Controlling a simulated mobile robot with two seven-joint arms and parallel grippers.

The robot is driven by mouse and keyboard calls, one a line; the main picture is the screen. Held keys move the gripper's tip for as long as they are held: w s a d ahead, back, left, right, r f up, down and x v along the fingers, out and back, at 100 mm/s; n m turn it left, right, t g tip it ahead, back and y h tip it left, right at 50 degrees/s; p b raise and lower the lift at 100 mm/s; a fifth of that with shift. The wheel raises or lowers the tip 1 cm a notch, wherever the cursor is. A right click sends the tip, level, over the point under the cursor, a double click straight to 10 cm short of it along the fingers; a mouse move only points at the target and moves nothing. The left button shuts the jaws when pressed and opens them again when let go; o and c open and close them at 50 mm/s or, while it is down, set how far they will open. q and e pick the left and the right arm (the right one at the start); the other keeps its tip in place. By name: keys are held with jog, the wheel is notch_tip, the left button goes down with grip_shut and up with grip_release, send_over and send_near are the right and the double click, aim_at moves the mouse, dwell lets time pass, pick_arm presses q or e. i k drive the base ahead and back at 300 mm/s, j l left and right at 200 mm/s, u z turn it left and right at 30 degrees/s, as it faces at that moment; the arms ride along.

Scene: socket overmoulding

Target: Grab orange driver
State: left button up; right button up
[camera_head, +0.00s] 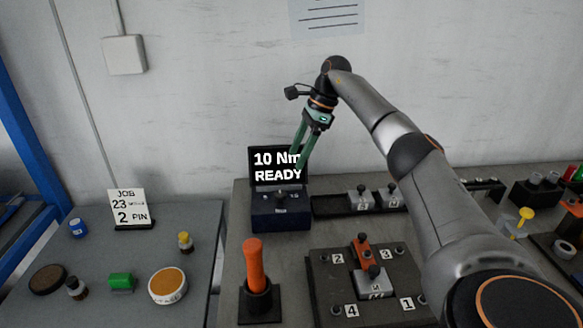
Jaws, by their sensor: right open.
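The orange driver (254,265) stands upright in a black holder (257,298) at the front left of the right-hand table. My right gripper (299,158) has green fingers pointing down in front of the torque display. It is open, empty, and above and behind the driver, apart from it. My right arm comes in from the lower right. My left gripper does not show.
A dark box with a lit screen reading "10 Nm READY" (263,177) stands behind the driver. A dark fixture plate (326,270) with numbered corners and an orange clamp (362,252) lies to its right. A separate left table (140,250) holds small containers.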

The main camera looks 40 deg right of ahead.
aim_at(253, 248)
jog(key=k+j, duration=0.2)
jog(key=k, duration=0.3)
jog(key=k+j, duration=0.25)
jog(key=k, duration=0.2)
